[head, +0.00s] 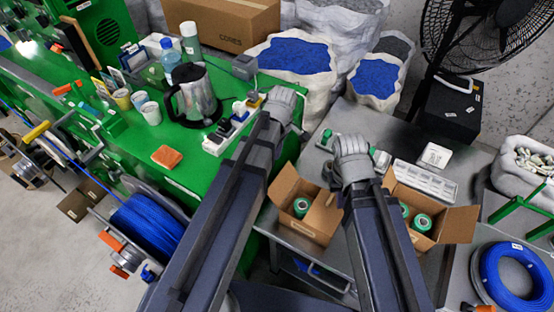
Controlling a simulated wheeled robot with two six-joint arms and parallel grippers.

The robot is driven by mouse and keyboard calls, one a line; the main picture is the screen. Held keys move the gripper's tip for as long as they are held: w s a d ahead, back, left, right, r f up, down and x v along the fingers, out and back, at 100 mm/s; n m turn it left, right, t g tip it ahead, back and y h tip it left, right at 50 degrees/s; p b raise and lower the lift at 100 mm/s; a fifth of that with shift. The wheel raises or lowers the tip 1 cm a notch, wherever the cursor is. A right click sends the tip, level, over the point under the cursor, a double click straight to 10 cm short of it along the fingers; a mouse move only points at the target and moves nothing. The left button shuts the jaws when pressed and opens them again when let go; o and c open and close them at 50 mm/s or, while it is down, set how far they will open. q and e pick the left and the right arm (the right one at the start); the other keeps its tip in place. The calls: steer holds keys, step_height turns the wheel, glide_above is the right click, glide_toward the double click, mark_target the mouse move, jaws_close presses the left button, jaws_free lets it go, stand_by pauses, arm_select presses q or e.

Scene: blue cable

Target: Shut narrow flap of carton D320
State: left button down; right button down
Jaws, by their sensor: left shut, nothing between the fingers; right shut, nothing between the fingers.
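Two open cardboard cartons stand on the grey table. The left carton (311,232) holds a green-topped spool, and a flap stands up at its right side by my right arm. The right carton (424,243) holds green-topped spools, and a flap (457,224) sticks out to its right. My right arm hides part of it. I cannot read which one is D320. My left gripper (287,98) is shut and empty, beyond the left carton near the power strip. My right gripper (350,146) is shut and empty, above the table beyond the gap between the cartons.
A green bench (135,155) at left carries a kettle (194,95), cups and a power strip (218,138). White sacks of blue pellets (296,57) stand behind. A grey tray (425,181) and a white box (435,156) lie behind the right carton. A blue cable coil (492,273) lies at right.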

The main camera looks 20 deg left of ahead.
step_height(320, 180, down, 10)
steer(key=b, duration=0.9)
steer(key=shift+r, duration=0.1)
steer(key=shift+r, duration=0.1)
